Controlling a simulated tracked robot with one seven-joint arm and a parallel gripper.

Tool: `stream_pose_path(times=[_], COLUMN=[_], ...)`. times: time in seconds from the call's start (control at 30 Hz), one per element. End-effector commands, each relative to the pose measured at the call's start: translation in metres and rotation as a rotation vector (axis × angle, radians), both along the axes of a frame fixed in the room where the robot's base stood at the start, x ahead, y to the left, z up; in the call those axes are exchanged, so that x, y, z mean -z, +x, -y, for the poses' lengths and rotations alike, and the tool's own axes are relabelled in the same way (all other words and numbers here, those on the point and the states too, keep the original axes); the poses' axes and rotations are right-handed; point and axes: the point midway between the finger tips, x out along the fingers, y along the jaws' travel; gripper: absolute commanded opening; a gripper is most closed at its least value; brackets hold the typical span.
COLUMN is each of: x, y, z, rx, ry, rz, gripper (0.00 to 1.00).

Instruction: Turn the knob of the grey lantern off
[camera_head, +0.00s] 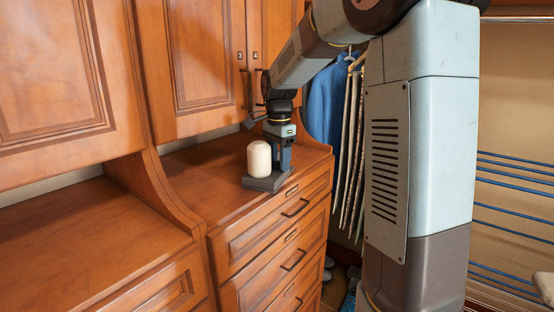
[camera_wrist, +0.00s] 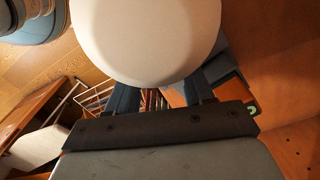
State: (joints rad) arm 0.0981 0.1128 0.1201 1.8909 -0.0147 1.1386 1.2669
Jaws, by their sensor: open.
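The grey lantern has a cream rounded globe (camera_head: 259,159) on a flat dark grey base (camera_head: 266,184). It stands upright on the wooden dresser top, near its front edge. My gripper (camera_head: 285,153) points down just behind and right of the globe, close above the base. In the wrist view the globe (camera_wrist: 146,35) fills the top middle and hides the fingertips. Two dark blue fingers stand apart below it, so my gripper is open. I cannot tell whether the fingers touch the lantern. I cannot make out the knob in either view.
The dresser top (camera_head: 195,178) is bare to the left of the lantern. Drawers with dark handles (camera_head: 295,208) lie below its edge. Cabinet doors (camera_head: 200,60) rise behind. Hanging clothes (camera_head: 325,100) are at the back right, and blue rails (camera_head: 515,180) are at the far right.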

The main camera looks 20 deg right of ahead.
Motion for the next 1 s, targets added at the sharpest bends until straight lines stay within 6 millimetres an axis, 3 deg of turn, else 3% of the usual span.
stream_pose_path(times=[0.17, 0.7, 1.0], x=[0.0, -0.0001, -0.0002], y=[0.0, -0.0001, 0.0], z=[0.0, -0.0002, -0.0007], rx=[0.0, 0.0, -0.024], ry=[0.0, 0.0, 0.0], rz=[0.0, 0.0, 0.0], gripper=[0.52, 0.01, 0.0])
